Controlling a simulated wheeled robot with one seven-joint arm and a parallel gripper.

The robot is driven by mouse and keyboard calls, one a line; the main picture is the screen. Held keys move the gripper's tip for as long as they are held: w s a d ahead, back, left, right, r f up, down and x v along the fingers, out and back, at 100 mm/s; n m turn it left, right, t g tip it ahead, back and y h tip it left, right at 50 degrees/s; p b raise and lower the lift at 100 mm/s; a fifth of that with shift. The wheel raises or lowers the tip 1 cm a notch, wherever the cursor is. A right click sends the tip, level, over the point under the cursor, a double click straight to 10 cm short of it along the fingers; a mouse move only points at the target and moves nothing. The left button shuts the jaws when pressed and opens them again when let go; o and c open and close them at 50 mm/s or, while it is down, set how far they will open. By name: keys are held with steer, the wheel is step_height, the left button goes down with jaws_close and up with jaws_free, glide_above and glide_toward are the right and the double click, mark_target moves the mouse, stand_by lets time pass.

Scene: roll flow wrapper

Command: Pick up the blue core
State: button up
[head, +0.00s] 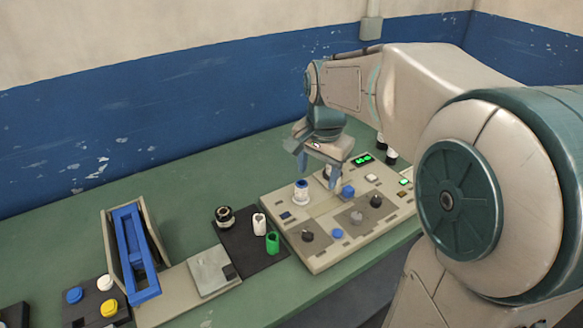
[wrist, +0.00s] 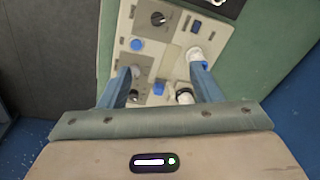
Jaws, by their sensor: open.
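A small upright piece, white with blue near its top (head: 301,190), stands at the left rear of the grey control panel (head: 322,262); it looks like the blue core, but I cannot be sure. My gripper (head: 316,172) is open above the rear of the panel, close to this piece. In the wrist view my two blue fingers (wrist: 160,72) are spread apart over the panel. I see nothing held between the fingers.
Blue domed buttons (head: 348,191) (head: 337,233) and black knobs (head: 307,235) rise from the panel. A black mat (head: 246,258) to the left holds a black roll (head: 224,217), a white core (head: 259,224) and a green core (head: 272,243). A blue frame (head: 135,255) stands farther left.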

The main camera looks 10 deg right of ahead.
steer(key=w+f+m, duration=0.3)
steer(key=w+m, duration=0.2)
steer(key=w, duration=0.4)
steer(key=m+g+b, duration=0.2)
steer(key=m, duration=0.3)
glide_above(301, 185)
step_height(301, 185, down, 4)
steer(key=f, duration=0.8)
steer(key=shift+w+a+f, duration=0.2)
steer(key=shift+w+f, duration=0.05)
steer(key=shift+f, duration=0.1)
steer(key=shift+s+d+f+p, duration=0.15)
steer(key=shift+f+p, duration=0.15)
steer(key=shift+f, duration=1.05)
steer(key=shift+s+d+f+p, duration=0.1)
steer(key=shift+f+p, duration=0.15)
steer(key=shift+f, duration=1.05)
steer(key=c, duration=1.1)
